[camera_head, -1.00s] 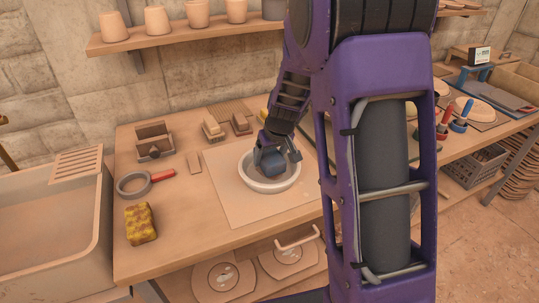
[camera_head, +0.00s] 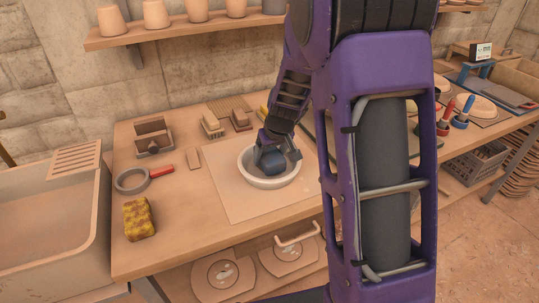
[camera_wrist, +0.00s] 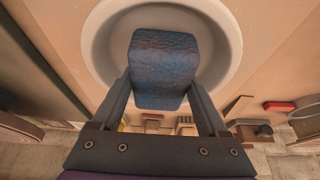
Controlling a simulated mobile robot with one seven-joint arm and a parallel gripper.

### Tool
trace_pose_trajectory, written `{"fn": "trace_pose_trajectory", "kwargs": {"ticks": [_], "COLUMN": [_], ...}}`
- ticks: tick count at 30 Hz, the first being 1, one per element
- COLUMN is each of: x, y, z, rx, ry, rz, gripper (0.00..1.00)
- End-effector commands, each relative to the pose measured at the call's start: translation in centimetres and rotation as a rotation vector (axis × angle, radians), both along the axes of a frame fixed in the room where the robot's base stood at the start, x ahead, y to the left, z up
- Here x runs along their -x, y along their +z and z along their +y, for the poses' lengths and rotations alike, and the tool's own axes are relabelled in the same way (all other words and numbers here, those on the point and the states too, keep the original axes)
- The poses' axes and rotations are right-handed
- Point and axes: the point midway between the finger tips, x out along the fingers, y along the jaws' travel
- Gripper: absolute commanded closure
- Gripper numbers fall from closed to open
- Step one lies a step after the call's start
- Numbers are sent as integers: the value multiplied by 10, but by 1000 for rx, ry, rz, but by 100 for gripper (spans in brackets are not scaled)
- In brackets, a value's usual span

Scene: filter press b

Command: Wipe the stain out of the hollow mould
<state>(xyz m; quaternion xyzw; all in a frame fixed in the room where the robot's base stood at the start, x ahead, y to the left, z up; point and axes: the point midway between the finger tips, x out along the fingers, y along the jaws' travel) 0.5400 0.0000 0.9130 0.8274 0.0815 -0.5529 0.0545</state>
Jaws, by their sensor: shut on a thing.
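The hollow mould (camera_head: 246,178) is a round white bowl on a pale board on the workbench. It also shows in the wrist view (camera_wrist: 228,38). My gripper (camera_head: 279,156) is inside the mould's rim, shut on a dark blue sponge (camera_head: 270,163). In the wrist view, my gripper (camera_wrist: 160,92) has one finger on each side of the blue sponge (camera_wrist: 162,62), which hangs over the mould's hollow. I cannot tell whether the sponge touches the bottom. No stain shows; the sponge and gripper hide part of the hollow.
A yellow-brown sponge (camera_head: 139,219) and a grey ring with a red handle (camera_head: 133,181) lie at the left. Brushes (camera_head: 212,125) and a wooden holder (camera_head: 152,138) stand behind. A sink (camera_head: 50,220) is at far left. My arm blocks the view right of the mould.

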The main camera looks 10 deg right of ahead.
Motion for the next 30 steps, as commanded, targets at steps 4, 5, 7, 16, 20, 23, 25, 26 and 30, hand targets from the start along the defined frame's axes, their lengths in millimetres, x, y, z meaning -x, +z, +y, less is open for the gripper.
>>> {"fn": "trace_pose_trajectory", "kwargs": {"ticks": [4, 5, 7, 16, 20, 23, 25, 26, 30], "x": [0, 0, 0, 0, 0, 0, 0, 0, 0], "y": [-2, -3, -4, -7, -9, -10, -10, -11, -12], "z": [0, 0, 0, 0, 0, 0, 0, 0, 0], "rx": [0, 0, 0, 0, 0, 0, 0, 0, 0], "ry": [0, 0, 0, 0, 0, 0, 0, 0, 0], "rz": [0, 0, 0, 0, 0, -1, -1, -1, -1], "gripper": [68, 68, 68, 68, 68, 68, 68, 68, 68]}}
